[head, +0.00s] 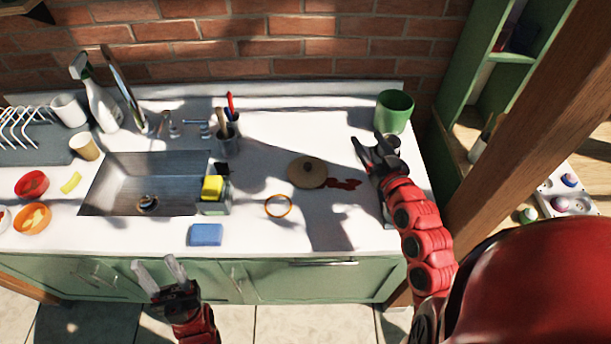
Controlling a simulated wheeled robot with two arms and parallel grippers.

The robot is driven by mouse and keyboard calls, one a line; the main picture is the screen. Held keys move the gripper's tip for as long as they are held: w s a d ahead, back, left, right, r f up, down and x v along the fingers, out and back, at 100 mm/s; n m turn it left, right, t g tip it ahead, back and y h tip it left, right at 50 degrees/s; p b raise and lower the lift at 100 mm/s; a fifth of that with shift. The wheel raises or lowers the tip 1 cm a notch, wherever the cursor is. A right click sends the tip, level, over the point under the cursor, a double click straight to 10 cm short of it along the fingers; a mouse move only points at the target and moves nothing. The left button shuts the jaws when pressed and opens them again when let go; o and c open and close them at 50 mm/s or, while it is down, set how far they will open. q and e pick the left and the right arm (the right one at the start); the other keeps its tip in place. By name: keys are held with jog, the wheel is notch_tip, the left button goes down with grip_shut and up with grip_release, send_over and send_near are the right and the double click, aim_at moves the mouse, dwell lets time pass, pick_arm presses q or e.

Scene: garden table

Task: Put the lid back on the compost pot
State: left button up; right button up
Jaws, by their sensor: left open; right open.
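The lid (307,171) is a round tan disc with a dark knob, lying knob up on the white counter right of the sink. The green pot (394,113) stands upright at the counter's back right, apart from the lid; I take it for the compost pot. Its top looks uncovered. My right gripper (367,142) is open and empty, between the lid and the pot, in front and a little left of the pot. My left gripper (156,264) is open and empty, low in front of the counter's front edge, far from both.
A dark red patch (344,184) lies beside the lid, and an orange ring (278,206) lies in front of it. A utensil holder (228,140) stands left of the lid. A blue sponge (206,235) is near the front edge. A wooden post (520,125) rises at right.

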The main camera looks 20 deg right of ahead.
jog(key=s+a+f+n+g+y+b, duration=0.2)
jog(key=s+a+f+n+g+y, duration=0.25)
jog(key=a+f, duration=0.35)
jog(key=b, duration=0.9)
send_near(309, 166)
jog(key=shift+w+a+g+h, duration=0.45)
jog(key=shift+w+a, duration=0.1)
jog(key=shift+w, duration=0.05)
jog(key=shift+w+a+r+p, duration=0.1)
jog(key=shift+w+p, duration=0.25)
jog(key=shift+p, duration=0.1)
jog(key=shift+w+a+r+p, duration=0.1)
jog(key=shift+w+a+p, duration=0.05)
jog(key=shift+w+p, duration=0.25)
jog(key=shift+x, duration=1.1)
jog(key=shift+f+p+x, duration=0.15)
jog(key=shift+p+x, duration=0.5)
jog(key=shift+x, duration=0.9)
jog(key=shift+f+p+x, duration=0.15)
jog(key=shift+p+x, duration=0.45)
jog(key=shift+x, duration=0.9)
jog(key=shift+s+d, duration=0.15)
jog(key=shift+d, duration=0.05)
grip_shut()
